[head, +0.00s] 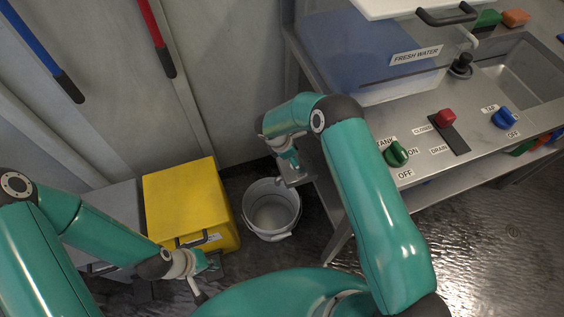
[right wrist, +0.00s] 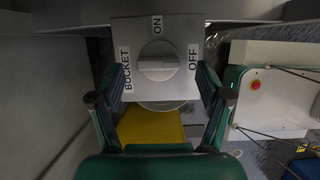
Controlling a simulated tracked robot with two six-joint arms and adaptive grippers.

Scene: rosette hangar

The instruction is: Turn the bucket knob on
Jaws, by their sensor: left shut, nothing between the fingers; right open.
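The bucket knob (right wrist: 157,68) is a pale round dial with a raised grip bar on a grey box (right wrist: 190,28). Labels on the box read BUCKET at left, ON at top and OFF at right. The bar lies level, in line with OFF. My right gripper (right wrist: 161,80) is open, with one finger on each side of the knob; I cannot tell whether they touch it. In the head view the right gripper (head: 289,163) is beside the counter, and the knob is hidden. My left gripper (head: 207,281) is shut and empty at lower left.
A metal bucket (head: 271,222) stands on the floor below my right gripper. A yellow box (head: 185,195) stands left of it. The counter holds a FRESH WATER tank (head: 385,85), green knob (head: 396,154), red knob (head: 445,118), blue knob (head: 505,117) and sink (head: 525,70).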

